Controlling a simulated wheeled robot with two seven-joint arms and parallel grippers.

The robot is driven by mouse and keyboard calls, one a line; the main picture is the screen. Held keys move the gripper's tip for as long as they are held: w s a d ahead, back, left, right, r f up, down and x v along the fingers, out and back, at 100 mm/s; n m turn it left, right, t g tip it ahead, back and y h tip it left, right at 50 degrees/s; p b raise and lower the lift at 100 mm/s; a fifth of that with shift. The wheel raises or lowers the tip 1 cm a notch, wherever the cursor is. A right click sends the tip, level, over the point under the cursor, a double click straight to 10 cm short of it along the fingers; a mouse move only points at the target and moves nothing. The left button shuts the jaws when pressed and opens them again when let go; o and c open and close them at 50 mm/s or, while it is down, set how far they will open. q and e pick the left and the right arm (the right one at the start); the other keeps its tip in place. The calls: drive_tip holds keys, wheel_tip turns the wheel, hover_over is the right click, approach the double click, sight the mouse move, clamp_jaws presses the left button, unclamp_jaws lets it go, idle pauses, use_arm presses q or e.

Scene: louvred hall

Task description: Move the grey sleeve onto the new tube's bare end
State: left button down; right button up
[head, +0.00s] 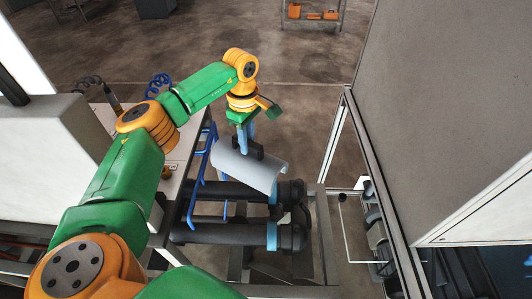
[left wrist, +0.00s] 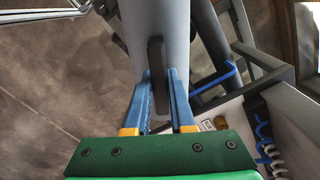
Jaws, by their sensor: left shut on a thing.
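The grey sleeve (head: 250,172) is a curved half-shell with a dark handle (left wrist: 156,65) on its back. My left gripper (head: 245,138) is shut on that handle with its blue fingers, which also show in the left wrist view (left wrist: 160,92). The sleeve is tilted, its right end lower, above and behind the far dark tube (head: 222,190). Its lower right corner appears close to the tube's blue band (head: 273,192); I cannot tell if they touch. A second dark tube (head: 215,234) lies nearer. I cannot tell which is new. My right gripper is out of view.
A blue rail (head: 200,170) stands left of the sleeve. A metal frame (head: 318,235) carries the tubes. A large grey panel (head: 445,110) closes off the right side. A pale bench (head: 180,150) lies at left.

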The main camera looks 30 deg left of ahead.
sight(224, 145)
use_arm(q)
drive_tip(key=a+f+n, duration=0.1)
drive_tip(key=a+n, duration=0.1)
drive_tip(key=a+f+n, duration=0.1)
drive_tip(key=a+n, duration=0.1)
drive_tip(key=a, duration=0.1)
drive_tip(key=s+a+f+n, duration=0.1)
drive_tip(key=a+f, duration=0.1)
drive_tip(key=shift+a+f+n+b, duration=0.1)
drive_tip(key=shift+a+n+b, duration=0.1)
drive_tip(key=shift+n+b, duration=0.2)
wheel_tip(224, 145, down, 9)
drive_tip(key=b, duration=0.7)
drive_tip(key=shift+d, duration=0.1)
drive_tip(key=shift+r, duration=0.3)
drive_tip(key=shift+f, duration=0.1)
